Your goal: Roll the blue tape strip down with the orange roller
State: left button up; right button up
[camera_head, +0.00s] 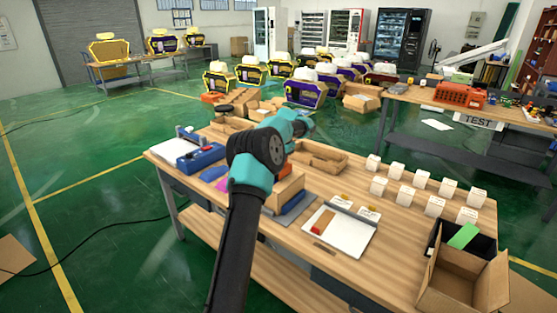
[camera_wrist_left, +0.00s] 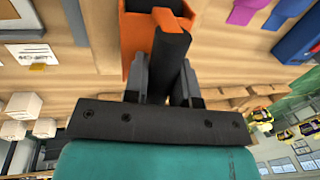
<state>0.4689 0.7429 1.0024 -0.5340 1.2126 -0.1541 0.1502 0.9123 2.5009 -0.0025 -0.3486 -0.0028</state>
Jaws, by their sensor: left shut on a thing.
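My left gripper (camera_wrist_left: 166,75) is shut on the black handle (camera_wrist_left: 172,58) of a tool with an orange end (camera_wrist_left: 165,18), which looks like the orange roller. An orange holder or tray (camera_wrist_left: 132,45) lies right beside and beneath it; I cannot tell whether they touch. In the head view my left arm covers the gripper and the tool. I cannot pick out the blue tape strip for certain in either view. My right gripper is in neither view.
A blue device (camera_head: 200,157) stands at the table's left end, near a magenta piece (camera_head: 222,184). A white board (camera_head: 338,232), several small white boxes (camera_head: 405,196) and an open cardboard box (camera_head: 462,285) lie to the right. Bare wood shows between them.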

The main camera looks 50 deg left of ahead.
pick_arm(q)
jog(key=shift+w, duration=0.4)
jog(key=shift+w+a, duration=0.1)
jog(key=shift+w, duration=0.4)
dwell(0.5)
jog(key=shift+w+f, duration=0.1)
jog(key=shift+w, duration=0.2)
jog(key=shift+w+a, duration=0.1)
jog(key=shift+w, duration=0.05)
dwell(0.3)
jog(key=shift+w, duration=0.35)
